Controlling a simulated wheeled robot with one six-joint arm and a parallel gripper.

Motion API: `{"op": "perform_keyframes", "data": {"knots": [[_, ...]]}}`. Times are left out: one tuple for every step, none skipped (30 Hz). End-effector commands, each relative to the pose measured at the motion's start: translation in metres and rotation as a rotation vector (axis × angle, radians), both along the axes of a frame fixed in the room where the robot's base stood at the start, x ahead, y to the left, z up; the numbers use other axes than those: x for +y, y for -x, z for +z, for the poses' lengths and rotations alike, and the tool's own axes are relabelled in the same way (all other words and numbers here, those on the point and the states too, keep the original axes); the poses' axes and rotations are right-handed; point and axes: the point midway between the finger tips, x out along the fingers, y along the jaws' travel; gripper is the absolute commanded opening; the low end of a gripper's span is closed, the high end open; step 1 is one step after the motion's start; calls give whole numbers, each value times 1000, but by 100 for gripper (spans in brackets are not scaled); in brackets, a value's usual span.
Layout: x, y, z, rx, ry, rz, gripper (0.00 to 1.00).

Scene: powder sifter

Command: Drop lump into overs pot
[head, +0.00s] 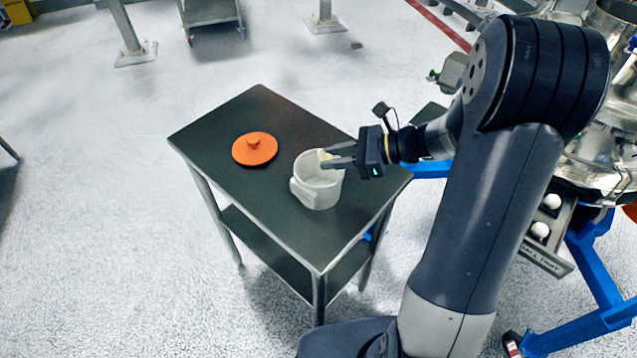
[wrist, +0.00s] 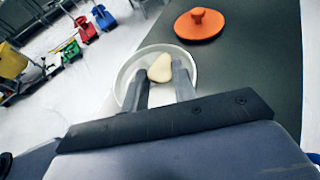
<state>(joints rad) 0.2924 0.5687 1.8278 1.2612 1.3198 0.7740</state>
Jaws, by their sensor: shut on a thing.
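A white pot (head: 318,187) with a side handle stands open on the dark-topped table. It also shows in the wrist view (wrist: 124,77). My gripper (head: 328,157) is at the pot's upper right rim, coming in from the right. It is shut on a pale, cream lump (wrist: 160,68), which sits at the fingertips over the pot's opening in the wrist view. In the head view the lump (head: 323,154) is partly hidden by the fingers. I cannot tell how far the lump is above the pot's floor. An orange lid (head: 255,149) with a knob lies beside the pot.
The small table (head: 225,135) has a dark top and a lower shelf; its left and back parts are clear. At the right stand a metal machine with blue legs (head: 590,270) and a drawer holding white round things (head: 540,230).

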Motion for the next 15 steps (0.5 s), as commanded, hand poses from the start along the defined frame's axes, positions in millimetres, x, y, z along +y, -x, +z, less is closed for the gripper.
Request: {"op": "perform_keyframes", "data": {"knots": [[0, 0, 0, 0, 0, 0, 28], [0, 0, 0, 0, 0, 0, 30], [0, 0, 0, 0, 0, 0, 34], [0, 0, 0, 0, 0, 0, 36], [0, 0, 0, 0, 0, 0, 39], [0, 0, 0, 0, 0, 0, 42], [0, 0, 0, 0, 0, 0, 44], [0, 0, 0, 0, 0, 0, 47], [0, 0, 0, 0, 0, 0, 50], [0, 0, 0, 0, 0, 0, 52], [0, 0, 0, 0, 0, 0, 52], [0, 0, 0, 0, 0, 0, 52], [0, 0, 0, 0, 0, 0, 52], [0, 0, 0, 0, 0, 0, 52], [0, 0, 0, 0, 0, 0, 52]]}}
